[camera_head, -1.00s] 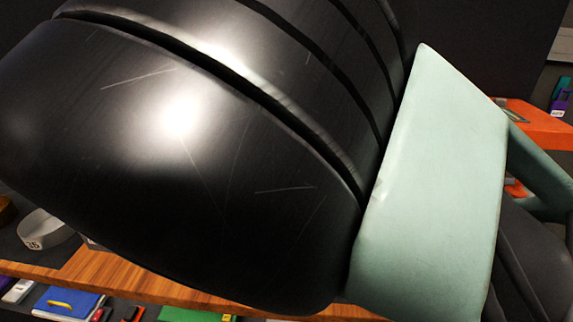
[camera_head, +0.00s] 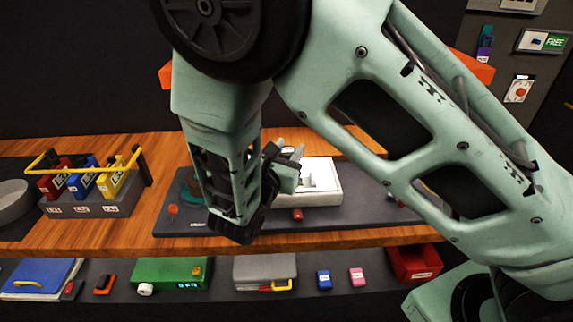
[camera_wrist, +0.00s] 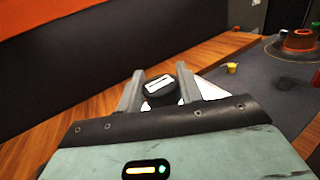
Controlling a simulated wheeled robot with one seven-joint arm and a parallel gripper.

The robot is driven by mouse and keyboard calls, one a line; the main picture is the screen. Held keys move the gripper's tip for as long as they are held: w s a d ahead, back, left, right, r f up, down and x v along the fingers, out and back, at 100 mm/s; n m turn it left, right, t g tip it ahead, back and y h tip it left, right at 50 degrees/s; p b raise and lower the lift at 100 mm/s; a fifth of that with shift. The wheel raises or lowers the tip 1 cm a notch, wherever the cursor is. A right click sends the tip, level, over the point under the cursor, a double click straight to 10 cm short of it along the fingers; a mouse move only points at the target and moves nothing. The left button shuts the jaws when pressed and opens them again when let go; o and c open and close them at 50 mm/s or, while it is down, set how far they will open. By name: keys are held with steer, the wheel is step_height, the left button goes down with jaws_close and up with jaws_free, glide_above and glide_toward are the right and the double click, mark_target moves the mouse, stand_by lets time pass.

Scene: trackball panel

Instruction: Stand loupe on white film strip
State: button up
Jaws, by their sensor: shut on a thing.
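My gripper (camera_wrist: 160,88) is shut on a round black piece with a white label, which looks like the loupe (camera_wrist: 160,86). The wrist view shows it between the two grey fingers, with a pale part below it. In the head view my gripper (camera_head: 288,165) is above the dark panel, beside a white box (camera_head: 325,192) with a bright top. I cannot make out a white film strip; my arm hides part of the panel.
The dark panel (camera_head: 330,226) lies on a wooden bench (camera_head: 400,236). A rack (camera_head: 90,205) with red, blue and yellow items and a yellow rail stands at left. A lower shelf holds a green device (camera_head: 172,272) and a red bin (camera_head: 414,263). An orange ringed piece (camera_wrist: 298,42) shows at right.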

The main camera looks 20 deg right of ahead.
steer(key=shift+f, duration=2.1)
steer(key=o, duration=1)
steer(key=shift+f, duration=0.15)
